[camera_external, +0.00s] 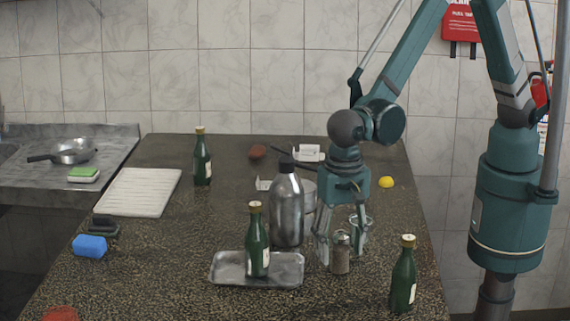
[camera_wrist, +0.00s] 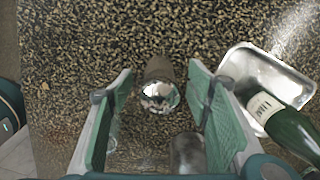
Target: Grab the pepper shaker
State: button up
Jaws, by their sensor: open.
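The pepper shaker (camera_external: 341,257) stands upright on the dark speckled counter, small and brownish with a shiny metal cap. In the wrist view the shaker (camera_wrist: 160,92) shows from above, in the gap between the two green finger pads. My gripper (camera_external: 340,243) points down over it and is open, with one finger on either side. In the wrist view the jaws of my gripper (camera_wrist: 160,80) show clear space between each pad and the shaker. I cannot tell exactly how far down the shaker the fingertips reach.
A metal tray (camera_external: 223,279) holding a green bottle (camera_external: 257,243) lies left of my gripper. A steel bottle (camera_external: 287,208) stands close behind. Another green bottle (camera_external: 403,280) stands to the right. The front-left counter is mostly clear.

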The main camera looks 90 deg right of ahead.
aim_at(342, 230)
jog(key=shift+f, duration=1.5)
jog(key=c, duration=1.1)
jog(key=shift+r, duration=0.15)
jog(key=shift+r, duration=4.9)
